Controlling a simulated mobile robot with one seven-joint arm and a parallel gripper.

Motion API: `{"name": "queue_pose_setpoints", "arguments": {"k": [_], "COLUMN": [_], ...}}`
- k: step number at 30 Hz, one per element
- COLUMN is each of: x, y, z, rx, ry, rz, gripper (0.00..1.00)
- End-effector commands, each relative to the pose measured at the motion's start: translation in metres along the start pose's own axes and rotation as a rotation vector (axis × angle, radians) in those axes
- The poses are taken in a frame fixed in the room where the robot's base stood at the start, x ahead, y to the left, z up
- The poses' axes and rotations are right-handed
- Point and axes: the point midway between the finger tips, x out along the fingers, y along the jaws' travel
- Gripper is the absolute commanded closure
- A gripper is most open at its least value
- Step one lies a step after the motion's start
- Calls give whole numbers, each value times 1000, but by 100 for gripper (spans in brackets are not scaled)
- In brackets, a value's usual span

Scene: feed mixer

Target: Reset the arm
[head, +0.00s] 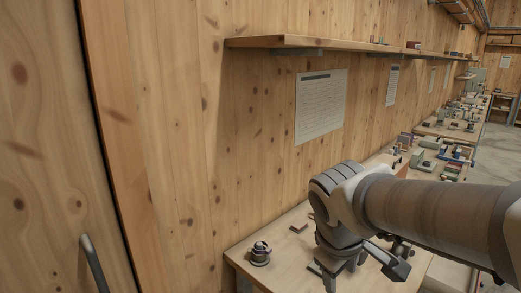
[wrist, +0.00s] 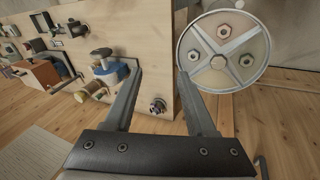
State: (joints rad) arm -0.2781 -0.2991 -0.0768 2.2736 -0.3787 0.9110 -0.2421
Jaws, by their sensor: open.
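In the wrist view a round disc (wrist: 244,44) with several hex nuts is just right of the right fingertip. A blue and grey part (wrist: 108,68) is just left of the left fingertip. A small dark part with a nut (wrist: 158,106) shows between the fingers, apart from them.
A small round metal part (head: 260,254) stands near the bench's left end. A dark flat piece (head: 299,228) lies beside my arm. A shelf (head: 320,43) runs along the wall above. More benches with many small parts (head: 440,150) stretch back right. A door handle (head: 94,264) is at the left.

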Motion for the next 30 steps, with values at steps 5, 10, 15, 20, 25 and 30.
{"name": "queue_pose_setpoints", "arguments": {"k": [5,10,15,20,25,30], "x": [-21,-36,-44,-47,-47,-47], "y": [-12,-27,-40,-45,-46,-46], "z": [32,54,67,71,71,71], "rx": [252,470,622,683,691,689], "ry": [77,147,196,218,219,219], "rz": [-53,-101,-135,-149,-152,-152], "gripper": [44,44,44,44,44,44]}}
